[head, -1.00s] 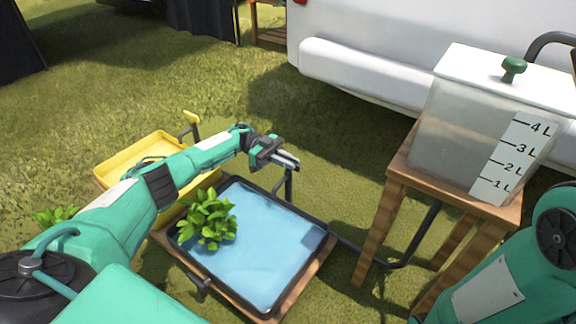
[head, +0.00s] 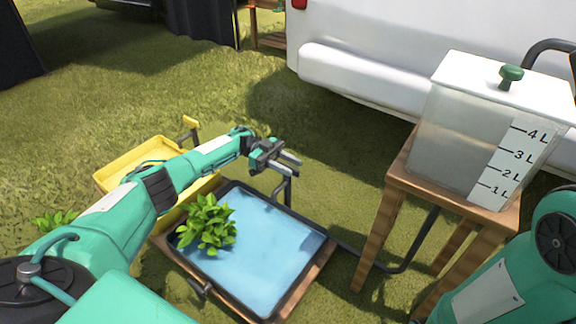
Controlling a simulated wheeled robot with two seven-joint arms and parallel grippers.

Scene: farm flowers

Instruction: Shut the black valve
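A black pipe (head: 288,187) stands at the far edge of the black-rimmed tray (head: 310,284) of blue water. A black valve handle cannot be made out clearly on it; my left gripper covers the pipe's top. My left gripper (head: 293,163) is at the top of this pipe, its two fingers apart with a gap between them. Nothing shows held in it, and I cannot tell whether it touches the pipe. My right arm shows at the lower right, but its gripper is out of view.
A leafy green plant (head: 207,224) sits in the blue tray's left corner. A yellow tray (head: 125,170) with a yellow-handled tap (head: 190,122) is behind my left arm. A clear tank (head: 465,140) stands on a wooden stand (head: 398,180) at right. Grass between is open, crossed by a black hose (head: 415,240).

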